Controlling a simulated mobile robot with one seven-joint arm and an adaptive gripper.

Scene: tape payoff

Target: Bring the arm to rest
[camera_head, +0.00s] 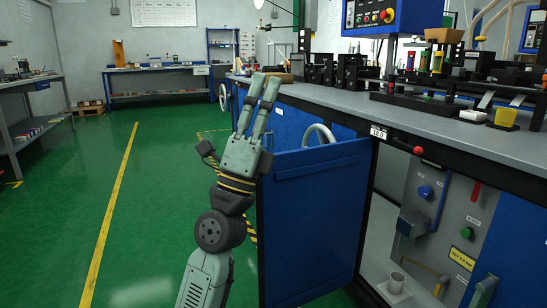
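My gripper (265,83) is at the end of my arm, in the middle of the picture. It points up and slightly right, in front of the workbench's left end. Its two grey-green fingers run side by side with a gap between them, so it looks open. Nothing shows between the fingers. My arm comes up from the bottom edge, beside the open blue door (315,215), and overlaps the door's left edge in the picture. I cannot tell the distance between arm and door.
Green floor (60,220) at left is clear.

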